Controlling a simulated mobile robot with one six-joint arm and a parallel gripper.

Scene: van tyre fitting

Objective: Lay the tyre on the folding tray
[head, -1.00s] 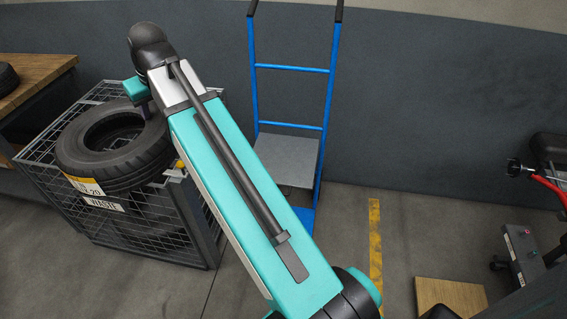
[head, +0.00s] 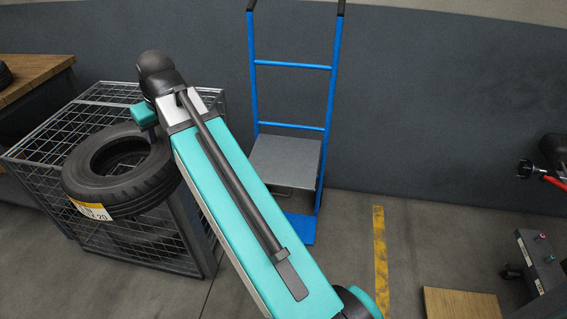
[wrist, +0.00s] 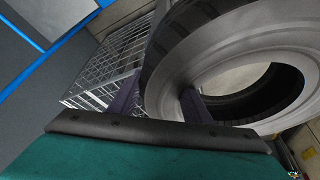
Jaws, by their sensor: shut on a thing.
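The black tyre (head: 140,195), with a yellow and white label on its tread, is held roughly flat at the cage's near side. In the wrist view the tyre (wrist: 185,60) fills the upper right. My gripper (head: 150,134) is at the tyre's far right side; the arm hides part of it. In the wrist view my gripper (wrist: 160,103) has a dark finger on each side of the tyre's wall, shut on it. A flat grey plate (head: 287,158), apparently the folding tray, sits low on the blue hand truck (head: 292,64), right of my arm, and looks empty.
The wire mesh cage (head: 85,108) stands below and behind the tyre; I cannot tell whether they touch. A wooden bench (head: 40,72) is at the far left. A wooden board (head: 460,303) and a grey machine (head: 540,260) are at right.

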